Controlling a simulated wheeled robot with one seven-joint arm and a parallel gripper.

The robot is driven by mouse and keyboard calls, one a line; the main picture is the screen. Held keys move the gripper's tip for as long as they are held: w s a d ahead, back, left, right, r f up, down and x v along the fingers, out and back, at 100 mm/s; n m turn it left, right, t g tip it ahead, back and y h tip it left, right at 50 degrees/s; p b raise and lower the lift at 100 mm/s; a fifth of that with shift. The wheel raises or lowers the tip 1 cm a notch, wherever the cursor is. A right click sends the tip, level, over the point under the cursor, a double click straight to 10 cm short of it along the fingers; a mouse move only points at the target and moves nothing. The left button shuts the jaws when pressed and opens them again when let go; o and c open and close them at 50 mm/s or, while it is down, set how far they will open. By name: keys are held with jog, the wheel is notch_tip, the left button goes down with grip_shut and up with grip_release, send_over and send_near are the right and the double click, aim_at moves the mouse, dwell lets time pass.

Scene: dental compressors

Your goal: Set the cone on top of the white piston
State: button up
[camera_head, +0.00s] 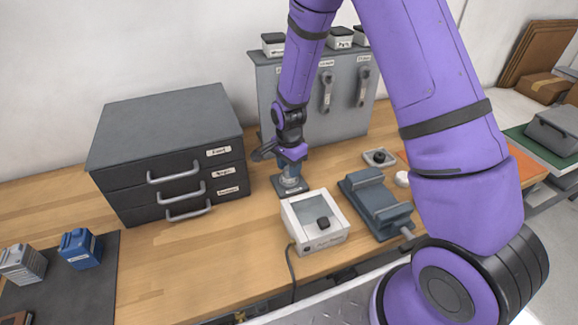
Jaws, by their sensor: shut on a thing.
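My gripper (289,160) points down over a small dark stand (290,187) with a label, between the drawer cabinet and the white box. A short pale grey cylindrical part shows between the gripper and the stand. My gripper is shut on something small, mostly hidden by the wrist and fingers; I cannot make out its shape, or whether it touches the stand. I cannot clearly pick out the cone. A small white round thing (402,178) lies right of the grey vise, partly beside my arm; I cannot tell if it is the white piston.
A dark drawer cabinet (170,145) stands left of my gripper. A white box with a black knob (315,221) is close in front, with a grey vise (377,203) to its right. A grey tool panel (345,98) stands behind.

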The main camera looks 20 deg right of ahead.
jog(key=shift+f, duration=0.25)
dwell(1.2)
jog(key=o, duration=1.5)
jog(key=shift+c, duration=0.2)
jog(key=shift+r, duration=0.1)
jog(key=shift+r, duration=3.4)
